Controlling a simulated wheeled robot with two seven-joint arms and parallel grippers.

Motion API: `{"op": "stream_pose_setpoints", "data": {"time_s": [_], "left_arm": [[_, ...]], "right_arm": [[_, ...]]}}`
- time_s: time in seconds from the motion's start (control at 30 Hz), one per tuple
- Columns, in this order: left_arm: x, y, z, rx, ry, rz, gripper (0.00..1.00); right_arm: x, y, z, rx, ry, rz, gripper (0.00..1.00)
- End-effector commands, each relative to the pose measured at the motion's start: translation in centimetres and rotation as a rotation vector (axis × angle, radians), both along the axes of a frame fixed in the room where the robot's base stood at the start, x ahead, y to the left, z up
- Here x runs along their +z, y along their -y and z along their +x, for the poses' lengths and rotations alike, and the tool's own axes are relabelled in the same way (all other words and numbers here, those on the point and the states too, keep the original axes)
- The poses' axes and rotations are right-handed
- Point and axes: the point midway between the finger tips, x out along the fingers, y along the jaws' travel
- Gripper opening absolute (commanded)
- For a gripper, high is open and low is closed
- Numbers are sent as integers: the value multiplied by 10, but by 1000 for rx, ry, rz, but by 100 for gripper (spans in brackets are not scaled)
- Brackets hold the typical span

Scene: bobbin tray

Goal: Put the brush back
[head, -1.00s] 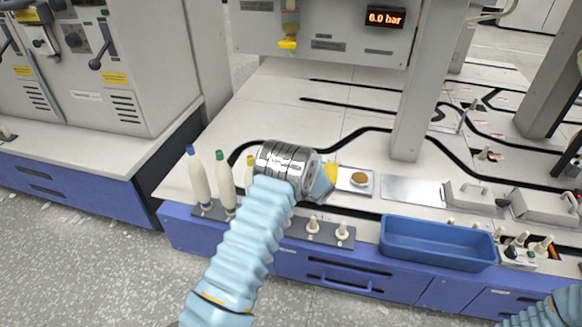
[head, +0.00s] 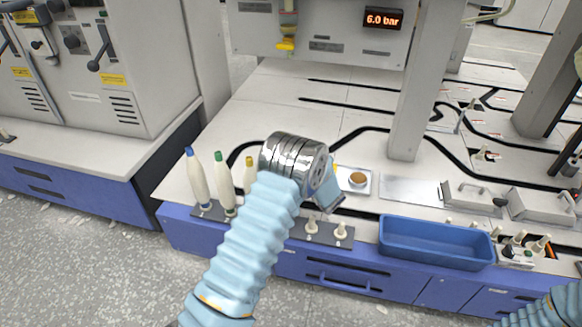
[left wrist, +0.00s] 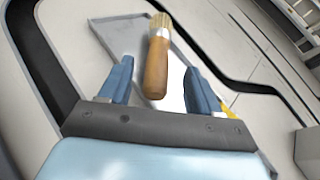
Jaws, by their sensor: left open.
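The brush (left wrist: 157,68) has a wooden handle and pale bristles. In the left wrist view it lies over a grey plate-like surface (left wrist: 118,35), handle end toward me. My left gripper (left wrist: 159,68) is open, with one blue finger on each side of the handle and gaps between; I cannot tell its height above the brush. In the head view the left gripper (head: 331,198) points down over the counter, left of a small tray (head: 355,187) holding a round brown item. My right gripper is out of view.
Bobbins with blue (head: 198,177), green (head: 225,184) and yellow (head: 250,172) tops stand left of my arm. A blue bin (head: 437,243) sits at the front right. A grey post (head: 407,115) rises behind. A flat metal plate (head: 412,190) lies right of the small tray.

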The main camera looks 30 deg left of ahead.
Motion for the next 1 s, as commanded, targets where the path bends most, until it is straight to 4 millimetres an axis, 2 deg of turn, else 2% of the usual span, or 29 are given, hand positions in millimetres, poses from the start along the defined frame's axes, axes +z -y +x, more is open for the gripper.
{"op": "stream_pose_setpoints", "data": {"time_s": [0.1,0.33,1.0], "left_arm": [[10,21,-15,-3,-1,0,63],[19,43,-33,0,1,1,63],[20,46,-35,0,1,1,63]], "right_arm": [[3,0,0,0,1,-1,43],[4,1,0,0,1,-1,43],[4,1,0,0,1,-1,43]]}}
